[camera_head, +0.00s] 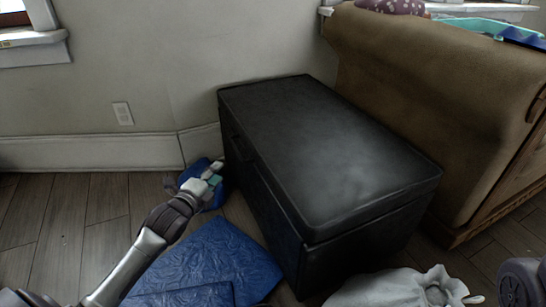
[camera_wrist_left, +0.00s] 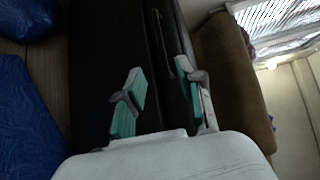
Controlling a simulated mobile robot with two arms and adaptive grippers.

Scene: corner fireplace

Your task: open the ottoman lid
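The black ottoman (camera_head: 320,150) stands against the wall, its lid (camera_head: 325,140) down flat. In the left wrist view the ottoman's dark front (camera_wrist_left: 95,75) fills the middle, with a lengthwise seam and a thin dark strip. My left gripper (camera_head: 212,178) is low beside the ottoman's left long side. In the left wrist view its teal-padded fingers (camera_wrist_left: 160,92) are apart, with nothing seen between them. They are at or close to the ottoman's side; contact cannot be told. My right gripper is not in view.
A brown sofa (camera_head: 430,90) stands close on the ottoman's right. A blue folded cloth (camera_head: 205,265) and a blue bundle (camera_head: 195,170) lie on the floor left of it. A pale cloth bag (camera_head: 395,290) lies at its near end. Bare floor shows at left.

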